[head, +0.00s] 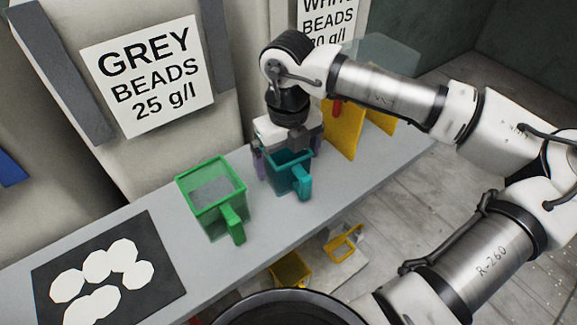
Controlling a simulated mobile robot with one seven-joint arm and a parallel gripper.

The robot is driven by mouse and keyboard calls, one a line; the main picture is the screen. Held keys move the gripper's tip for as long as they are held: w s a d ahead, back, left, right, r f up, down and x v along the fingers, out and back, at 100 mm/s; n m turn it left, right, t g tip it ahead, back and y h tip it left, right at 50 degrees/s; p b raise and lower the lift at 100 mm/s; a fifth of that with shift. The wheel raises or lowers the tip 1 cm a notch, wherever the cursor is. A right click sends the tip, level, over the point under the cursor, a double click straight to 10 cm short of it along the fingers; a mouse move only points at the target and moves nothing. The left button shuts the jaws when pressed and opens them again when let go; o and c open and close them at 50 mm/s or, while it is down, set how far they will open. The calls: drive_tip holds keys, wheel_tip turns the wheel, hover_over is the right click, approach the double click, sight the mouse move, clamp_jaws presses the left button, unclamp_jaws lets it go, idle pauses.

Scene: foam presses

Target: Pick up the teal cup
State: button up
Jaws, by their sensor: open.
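The teal cup (289,176) stands upright on the grey shelf (335,192), with its handle facing the front right. My gripper (288,160) points down right over the cup, with a purple finger showing on its left side and another partly showing on its right. The fingers are apart and the gripper is open. The gripper body covers the cup's back rim. I cannot tell whether the fingers touch the cup walls.
A green cup (212,196) with grey contents stands close left of the teal cup. A dark mat (50,281) with several white discs lies at the left. Yellow upright plates (343,130) stand behind right. Yellow items (290,270) lie below the shelf's front edge.

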drive_tip(key=c, duration=1.1)
